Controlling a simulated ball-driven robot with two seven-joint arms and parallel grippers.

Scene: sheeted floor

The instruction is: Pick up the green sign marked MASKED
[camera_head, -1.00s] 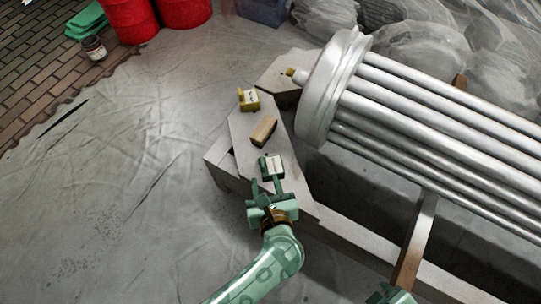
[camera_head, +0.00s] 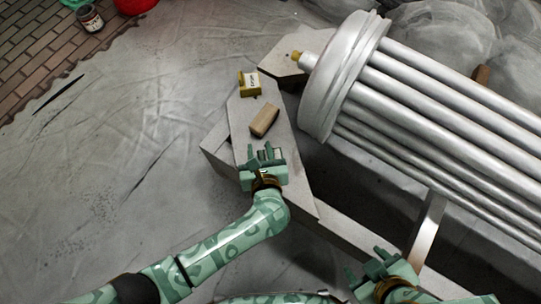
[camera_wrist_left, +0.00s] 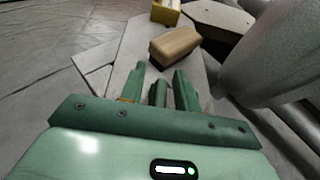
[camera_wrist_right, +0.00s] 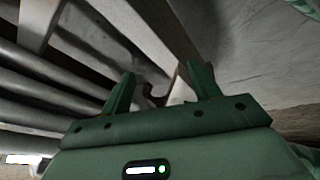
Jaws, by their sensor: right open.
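The green sign (camera_wrist_left: 158,92) stands on the pale plank, between the two fingers of my left gripper (camera_head: 264,158). In the left wrist view narrow gaps show on both sides of it, so the fingers are around it but not closed on it. Its marked face is hidden from me.
A brown wooden block (camera_head: 264,120) lies just beyond the left gripper. A yellow sign (camera_head: 249,84) with a white label stands farther back. A large metal tube bundle (camera_head: 420,110) fills the right side.

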